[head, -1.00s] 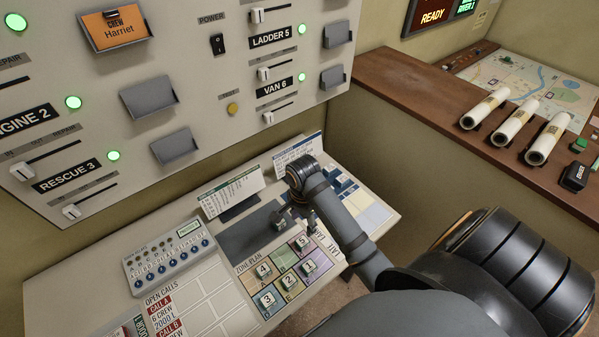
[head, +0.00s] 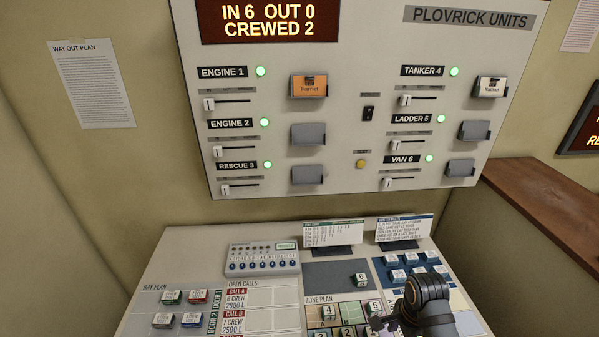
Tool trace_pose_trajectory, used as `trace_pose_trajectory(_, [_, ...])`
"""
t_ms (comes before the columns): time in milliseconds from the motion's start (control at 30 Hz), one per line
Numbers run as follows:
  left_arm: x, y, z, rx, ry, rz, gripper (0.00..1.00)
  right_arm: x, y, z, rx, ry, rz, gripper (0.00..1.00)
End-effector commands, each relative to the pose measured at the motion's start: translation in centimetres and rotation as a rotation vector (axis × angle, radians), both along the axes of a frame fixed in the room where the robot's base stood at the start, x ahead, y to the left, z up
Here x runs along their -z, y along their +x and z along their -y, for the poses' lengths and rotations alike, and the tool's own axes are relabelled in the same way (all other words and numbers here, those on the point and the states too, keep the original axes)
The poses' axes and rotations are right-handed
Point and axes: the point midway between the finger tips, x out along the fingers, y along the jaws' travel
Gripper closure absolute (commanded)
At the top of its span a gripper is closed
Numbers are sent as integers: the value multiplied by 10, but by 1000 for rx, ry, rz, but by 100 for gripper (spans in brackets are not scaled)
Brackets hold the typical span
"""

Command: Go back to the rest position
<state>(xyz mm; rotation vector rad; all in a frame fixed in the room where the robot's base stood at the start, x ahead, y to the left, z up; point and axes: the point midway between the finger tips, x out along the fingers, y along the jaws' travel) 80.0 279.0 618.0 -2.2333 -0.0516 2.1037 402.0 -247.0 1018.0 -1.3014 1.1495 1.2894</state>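My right gripper (head: 385,323) is at the bottom right of the head view, low over the zone plan (head: 320,313). Its dark fingers look apart with nothing between them, though the arm's wrist partly covers them. A white block marked 6 (head: 360,280) sits on the dark grey mat (head: 325,274), clear of the gripper. Blocks marked 4 (head: 328,313) and 5 (head: 375,308) stand on the zone plan, with others partly cut off below. My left gripper is out of view.
The upright unit panel (head: 340,110) with sliders and card holders rises behind the desk. Two propped cards (head: 333,233) and a button box (head: 263,260) line the desk's back. Blue blocks (head: 398,276) stand right of the mat. A brown ledge (head: 540,205) is at right.

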Motion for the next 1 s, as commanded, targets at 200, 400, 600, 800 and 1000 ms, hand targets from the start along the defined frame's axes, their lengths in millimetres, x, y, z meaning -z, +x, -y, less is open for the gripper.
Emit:
trace_pose_trajectory(200, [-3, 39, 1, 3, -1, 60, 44, 3, -14, -2, -200, -15, 36, 44])
trace_pose_trajectory(400, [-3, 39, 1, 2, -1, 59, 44, 3, -29, -3, -453, -46, 81, 44])
trace_pose_trajectory(600, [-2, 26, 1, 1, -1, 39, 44, -1, -47, -5, -757, -100, 128, 44])
trace_pose_trajectory(800, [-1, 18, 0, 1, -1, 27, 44, -10, -65, -6, -1074, -174, 167, 44])
trace_pose_trajectory(1000, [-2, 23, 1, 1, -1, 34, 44, -23, -82, -7, -1383, -264, 188, 44])
